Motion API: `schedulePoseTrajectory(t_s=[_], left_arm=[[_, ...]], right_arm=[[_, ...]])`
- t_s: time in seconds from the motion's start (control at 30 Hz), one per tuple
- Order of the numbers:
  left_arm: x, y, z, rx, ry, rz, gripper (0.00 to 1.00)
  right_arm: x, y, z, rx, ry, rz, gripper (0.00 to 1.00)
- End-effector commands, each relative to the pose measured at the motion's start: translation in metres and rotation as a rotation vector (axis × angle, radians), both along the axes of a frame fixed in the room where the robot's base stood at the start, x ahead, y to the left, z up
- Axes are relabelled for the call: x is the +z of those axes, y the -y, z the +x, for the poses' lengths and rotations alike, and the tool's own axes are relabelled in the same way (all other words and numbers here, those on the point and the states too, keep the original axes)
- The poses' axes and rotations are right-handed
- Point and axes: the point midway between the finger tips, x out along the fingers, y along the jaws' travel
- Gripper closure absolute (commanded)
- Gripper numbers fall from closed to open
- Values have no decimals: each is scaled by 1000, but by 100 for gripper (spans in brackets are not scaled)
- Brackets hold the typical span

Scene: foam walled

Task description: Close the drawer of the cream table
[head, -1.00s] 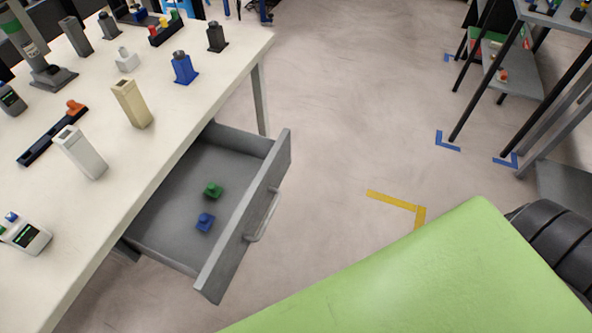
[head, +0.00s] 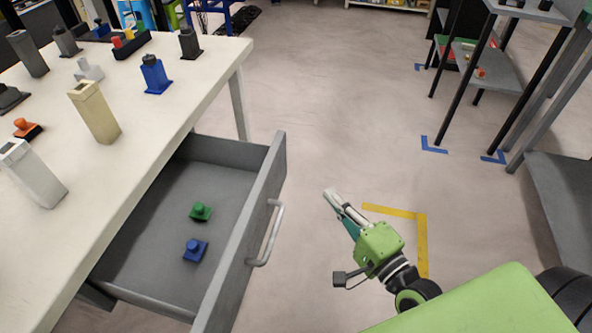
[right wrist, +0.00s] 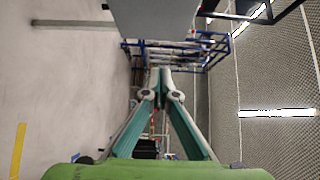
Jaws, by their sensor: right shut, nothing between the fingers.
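The cream table (head: 150,128) fills the left of the head view. Its grey drawer (head: 240,238) is pulled well out on the table's right side. A green piece (head: 201,211) and a blue piece (head: 195,250) lie on the drawer floor. A light metal handle (head: 270,235) is on the drawer's front panel. My right gripper (head: 331,196) is shut and empty, to the right of the handle and apart from it. The right wrist view shows its fingers (right wrist: 161,78) together at the tips. The drawer is not recognisable there. My left gripper is not in view.
Several items stand on the tabletop, among them a cream block (head: 94,112) and a blue one (head: 155,75). A grey shelf rack (head: 490,72) stands at the far right. The floor (head: 345,110) between table and rack is clear, with yellow tape (head: 421,235) on it.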

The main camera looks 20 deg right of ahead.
Motion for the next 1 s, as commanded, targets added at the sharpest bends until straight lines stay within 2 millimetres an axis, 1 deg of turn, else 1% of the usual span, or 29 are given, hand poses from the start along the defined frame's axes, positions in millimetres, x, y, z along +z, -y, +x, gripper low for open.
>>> schedulePoseTrajectory(t_s=[0.17, 0.37, 0.63, 0.8, 1.0], left_arm=[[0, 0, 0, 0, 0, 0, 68], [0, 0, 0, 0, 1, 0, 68], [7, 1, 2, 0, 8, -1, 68], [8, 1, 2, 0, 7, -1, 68], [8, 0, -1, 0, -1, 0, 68]], right_arm=[[2, -3, 20, -3, 4, -1, 100], [1, -9, 52, -2, 4, -2, 100], [0, -18, 96, -2, 2, -4, 100], [0, -38, 109, -1, 0, -1, 100], [-1, -50, 116, -1, -2, -4, 100]])
